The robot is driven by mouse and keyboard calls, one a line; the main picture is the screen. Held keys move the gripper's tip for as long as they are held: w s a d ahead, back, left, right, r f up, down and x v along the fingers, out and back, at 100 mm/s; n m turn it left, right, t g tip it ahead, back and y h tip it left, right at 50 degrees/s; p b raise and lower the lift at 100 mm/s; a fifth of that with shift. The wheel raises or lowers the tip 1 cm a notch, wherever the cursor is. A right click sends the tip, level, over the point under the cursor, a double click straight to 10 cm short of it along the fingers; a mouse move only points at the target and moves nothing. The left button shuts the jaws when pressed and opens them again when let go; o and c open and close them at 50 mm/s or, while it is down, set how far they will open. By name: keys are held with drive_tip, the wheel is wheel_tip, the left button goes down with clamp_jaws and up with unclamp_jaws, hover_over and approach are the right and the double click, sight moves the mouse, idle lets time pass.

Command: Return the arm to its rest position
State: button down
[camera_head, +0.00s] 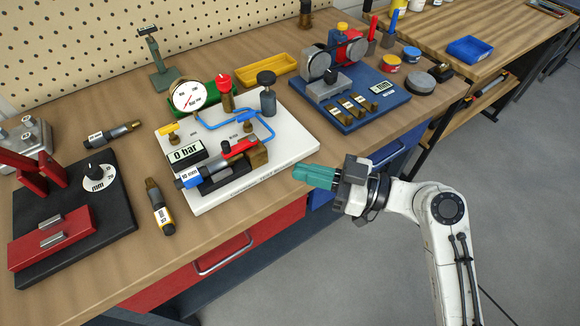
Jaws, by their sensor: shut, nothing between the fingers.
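My gripper (298,173) has teal fingers and shows right of centre, at the end of my white arm. The fingers are shut with nothing between them. They point left, just off the lower right corner of the white test board (290,150), near the bench's front edge. I cannot tell their exact height or whether they touch the board.
A black fixture with red blocks (110,215) stands at left. Two loose tubes (159,206) (111,134) lie on the wooden bench (150,262). A blue-based machine (395,101) and a yellow tray (268,70) stand further back. Open grey floor (530,190) is at right.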

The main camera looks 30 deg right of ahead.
drive_tip(key=shift+s+d, duration=0.15)
drive_tip(key=shift+s, duration=0.15)
drive_tip(key=s+f+m+g+h, duration=0.2)
drive_tip(key=s+f+g, duration=0.1)
drive_tip(key=f, duration=0.4)
drive_tip(key=s+f+m+g+h, duration=0.1)
drive_tip(key=s+f+g+h, duration=0.2)
drive_tip(key=f, duration=0.4)
drive_tip(key=s+d+f+m+g+h, duration=0.4)
drive_tip(key=s+f+m+g+h, duration=0.1)
drive_tip(key=s, duration=0.6)
wheel_tip(320, 180, down, 2)
drive_tip(key=shift+s+d+g+h, duration=0.25)
drive_tip(key=shift+d+g+h, duration=0.15)
drive_tip(key=shift+g+h, duration=0.5)
